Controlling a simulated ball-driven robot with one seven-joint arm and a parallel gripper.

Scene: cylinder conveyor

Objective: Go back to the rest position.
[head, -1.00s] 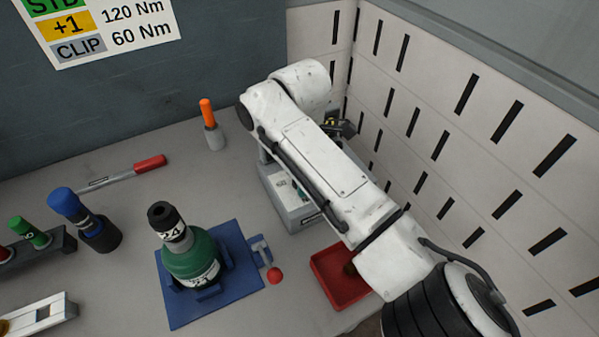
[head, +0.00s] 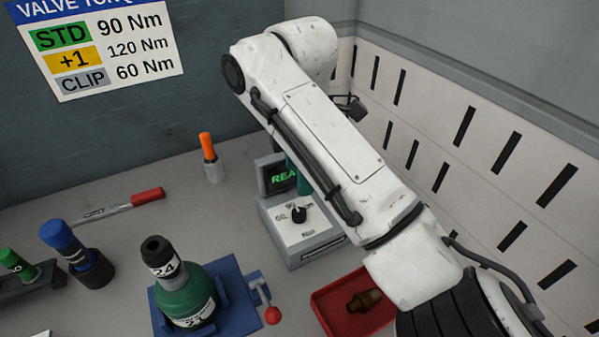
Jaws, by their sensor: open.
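My arm crosses the right half of the head view, raised above the bench. Only a small dark part, which may belong to my gripper (head: 353,110), shows behind the arm near the slotted wall. Its fingertips are hidden and I see nothing held there. It is well above and apart from the objects on the bench.
A green cylinder (head: 186,303) marked 24 stands in a blue fixture (head: 234,285) with a red-knobbed lever. A grey tester (head: 310,242) with a lit screen stands behind. A red tray (head: 330,310) holds a brass fitting (head: 364,300). A slotted wall (head: 440,150) bounds the right.

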